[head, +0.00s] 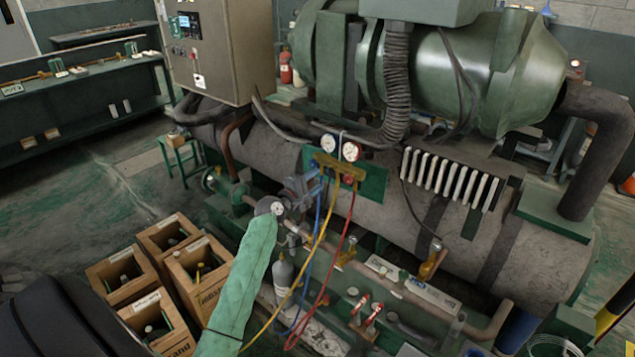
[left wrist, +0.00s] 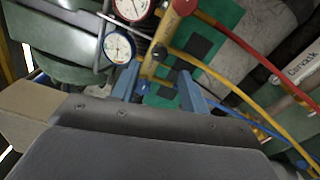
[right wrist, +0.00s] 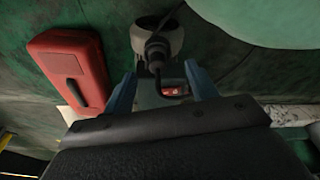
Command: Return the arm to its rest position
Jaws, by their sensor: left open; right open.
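My left gripper (head: 311,182) is close to the yellow gauge manifold (head: 340,169), at its lower left in the head view. In the left wrist view its blue-grey fingers (left wrist: 160,90) are spread, with the manifold's yellow body (left wrist: 155,50) just beyond them. I cannot tell whether they touch it. The two round gauges (head: 340,148) hang in front of the big grey tank. My right gripper is out of the head view. In the right wrist view its fingers (right wrist: 163,88) are spread, with a pale capped part and black cable (right wrist: 157,45) ahead.
Yellow, blue and red hoses (head: 327,250) hang below the manifold. A grey cylinder (head: 283,275) stands under it. Wooden crates (head: 168,235) with bottles stand at the lower left. A red box (right wrist: 70,68) is left of the right gripper. The floor at the left has free room.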

